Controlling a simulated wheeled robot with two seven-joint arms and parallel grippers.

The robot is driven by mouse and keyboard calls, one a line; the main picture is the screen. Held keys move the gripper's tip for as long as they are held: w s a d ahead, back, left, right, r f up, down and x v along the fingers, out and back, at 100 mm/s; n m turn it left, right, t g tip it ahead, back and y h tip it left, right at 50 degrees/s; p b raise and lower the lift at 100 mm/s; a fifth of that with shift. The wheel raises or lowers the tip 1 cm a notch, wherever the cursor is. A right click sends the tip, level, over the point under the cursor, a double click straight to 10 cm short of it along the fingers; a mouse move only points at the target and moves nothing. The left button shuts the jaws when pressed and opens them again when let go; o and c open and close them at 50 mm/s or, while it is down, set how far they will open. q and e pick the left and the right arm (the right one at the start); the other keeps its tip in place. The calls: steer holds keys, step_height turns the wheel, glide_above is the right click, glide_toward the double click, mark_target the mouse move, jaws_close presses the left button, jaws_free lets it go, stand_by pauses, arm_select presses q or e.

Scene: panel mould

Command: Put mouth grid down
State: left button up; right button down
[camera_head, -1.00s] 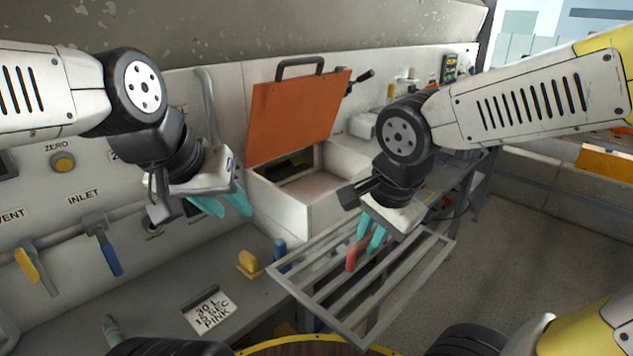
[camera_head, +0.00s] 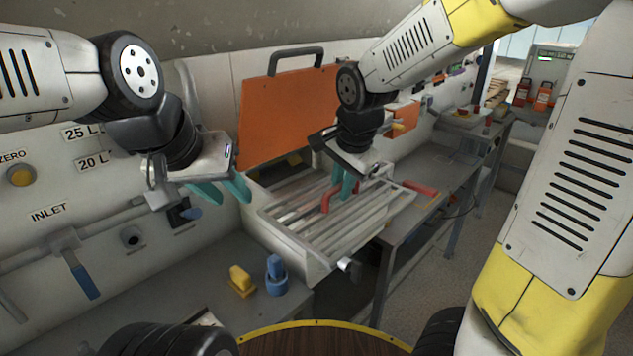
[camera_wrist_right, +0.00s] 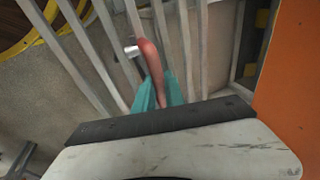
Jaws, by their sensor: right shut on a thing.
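The grey barred mouth grid (camera_head: 300,228) is over the white box's mouth, in front of the raised orange lid (camera_head: 290,112). I cannot tell whether it rests on the rim or hangs just above it. My right gripper (camera_head: 343,188) is shut on the grid's red handle (camera_head: 326,200). The right wrist view also shows this handle (camera_wrist_right: 152,66) between the teal fingers (camera_wrist_right: 158,95), with grid bars (camera_wrist_right: 187,50) around it. My left gripper (camera_head: 223,190) is open and empty, left of the grid and in front of the lid's lower left corner.
A red thing (camera_head: 422,189) lies right of the grid. Floor is clear farther right.

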steer(key=w+a, duration=0.3)
steer(key=w, duration=0.6)
steer(key=w+a, duration=0.2)
steer(key=w, duration=0.7)
steer(key=shift+a+f, duration=0.2)
steer(key=shift+f, duration=5.8)
steer(key=c, duration=1.5)
jaws_free()
steer(key=shift+f, duration=0.15)
steer(key=shift+o, duration=0.5)
